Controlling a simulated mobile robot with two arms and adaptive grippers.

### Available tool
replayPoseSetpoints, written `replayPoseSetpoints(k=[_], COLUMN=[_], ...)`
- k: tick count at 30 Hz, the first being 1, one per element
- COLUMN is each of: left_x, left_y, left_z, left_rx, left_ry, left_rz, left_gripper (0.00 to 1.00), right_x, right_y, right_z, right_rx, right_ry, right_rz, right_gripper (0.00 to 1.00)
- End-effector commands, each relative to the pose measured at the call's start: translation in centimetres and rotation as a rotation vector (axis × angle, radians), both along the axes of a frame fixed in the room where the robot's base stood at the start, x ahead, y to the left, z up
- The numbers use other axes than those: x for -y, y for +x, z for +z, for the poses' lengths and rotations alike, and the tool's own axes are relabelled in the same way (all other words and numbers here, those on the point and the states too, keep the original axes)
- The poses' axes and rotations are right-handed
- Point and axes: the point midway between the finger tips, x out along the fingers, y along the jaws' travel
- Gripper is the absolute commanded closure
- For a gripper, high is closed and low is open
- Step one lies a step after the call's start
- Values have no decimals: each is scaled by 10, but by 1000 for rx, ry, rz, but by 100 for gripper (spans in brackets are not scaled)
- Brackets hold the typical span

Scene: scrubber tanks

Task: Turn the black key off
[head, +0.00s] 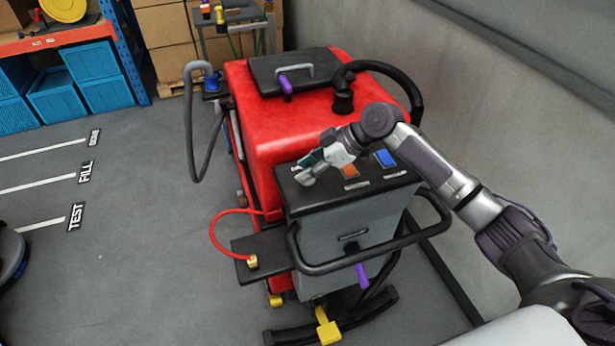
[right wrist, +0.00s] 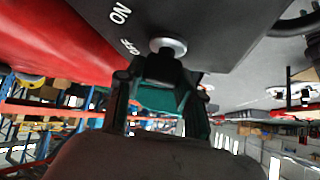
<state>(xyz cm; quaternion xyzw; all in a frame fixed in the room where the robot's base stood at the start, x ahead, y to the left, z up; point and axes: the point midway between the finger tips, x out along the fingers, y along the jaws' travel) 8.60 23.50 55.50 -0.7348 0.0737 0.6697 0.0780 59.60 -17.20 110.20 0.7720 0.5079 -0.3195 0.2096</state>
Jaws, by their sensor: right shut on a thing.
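The black key (right wrist: 160,70) sits in a round silver lock (right wrist: 168,45) on the dark top panel of the red and grey scrubber tank (head: 262,125). White ON and OFF marks are printed on the panel beside the lock, with OFF nearer to it. My right gripper (head: 306,168) is at the panel's left side in the head view, and its fingers (right wrist: 160,90) are closed around the key in the right wrist view. Which mark the key points to I cannot tell. My left gripper is not in view.
An orange switch (head: 354,169) and a blue switch (head: 385,158) are on the panel, right of my gripper. A black handlebar (head: 362,256) curves round the machine's front. A grey wall stands at right. Blue bins (head: 57,95) are on a rack; the left floor is mostly clear.

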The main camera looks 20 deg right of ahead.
Motion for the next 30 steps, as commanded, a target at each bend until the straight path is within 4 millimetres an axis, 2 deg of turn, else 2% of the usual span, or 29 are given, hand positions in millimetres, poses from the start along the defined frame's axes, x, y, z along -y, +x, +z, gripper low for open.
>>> replayPoseSetpoints(k=[1, 3, 12, 21, 30], left_x=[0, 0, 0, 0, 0], left_y=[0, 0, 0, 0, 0], left_z=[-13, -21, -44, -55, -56], left_rx=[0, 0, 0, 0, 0], left_ry=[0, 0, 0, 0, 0], left_rz=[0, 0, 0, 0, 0], left_gripper=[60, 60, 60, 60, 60], right_x=[0, 0, -1, 0, 0], right_y=[2, 2, 1, 0, 0], right_z=[-5, -4, -3, -1, 0], right_rx=[4, 5, 2, 3, 1], right_ry=[2, 1, 0, -1, -3], right_rz=[41, 103, 321, 433, 458], right_gripper=[98, 98, 98, 98, 98])
